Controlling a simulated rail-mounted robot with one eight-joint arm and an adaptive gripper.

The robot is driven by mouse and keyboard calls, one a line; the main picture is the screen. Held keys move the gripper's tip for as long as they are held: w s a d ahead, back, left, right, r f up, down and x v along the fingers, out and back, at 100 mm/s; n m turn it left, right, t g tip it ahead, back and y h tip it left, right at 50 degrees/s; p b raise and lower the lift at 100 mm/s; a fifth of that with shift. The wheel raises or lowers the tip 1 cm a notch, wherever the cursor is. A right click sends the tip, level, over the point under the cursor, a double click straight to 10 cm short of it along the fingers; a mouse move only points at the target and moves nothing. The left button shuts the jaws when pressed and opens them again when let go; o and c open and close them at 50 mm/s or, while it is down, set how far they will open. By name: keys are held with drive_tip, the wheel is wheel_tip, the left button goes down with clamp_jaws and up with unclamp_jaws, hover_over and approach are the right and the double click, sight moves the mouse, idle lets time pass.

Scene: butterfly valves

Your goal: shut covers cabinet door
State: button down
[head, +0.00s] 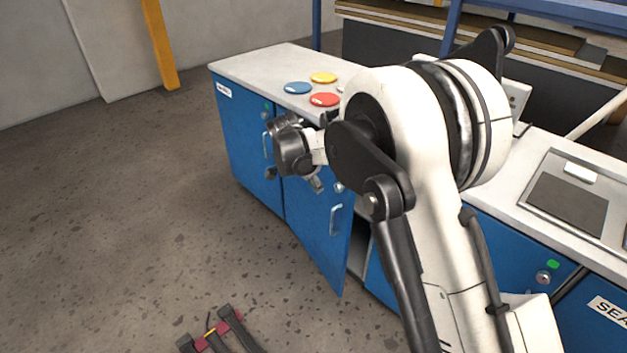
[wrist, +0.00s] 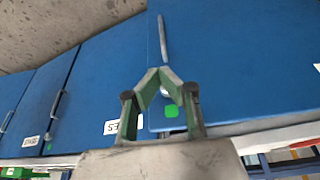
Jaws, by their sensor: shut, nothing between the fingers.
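One blue cabinet door (head: 318,235) under the counter stands partly open, swung out into the room. Its metal handle (head: 335,220) is on its front, and the cabinet opening (head: 359,250) shows at its right. I cannot read this door's label in the head view. My gripper (head: 317,185) is in front of the upper part of the door, partly hidden by my wrist. In the wrist view my gripper (wrist: 158,72) is shut and empty, its fingertips in front of a blue door (wrist: 235,60), near the end of a handle (wrist: 162,38). Contact cannot be told.
Yellow (head: 324,77), blue (head: 297,88) and red (head: 324,99) discs lie on the counter (head: 258,66). Other blue doors flank the open one. A dark strapped object (head: 222,335) lies on the floor at the bottom. The floor at left (head: 130,200) is clear.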

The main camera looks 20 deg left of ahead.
drive_tip(key=w+d+f, duration=0.3)
drive_tip(key=w+f, duration=0.1)
drive_tip(key=shift+w+d, duration=0.2)
idle(0.4)
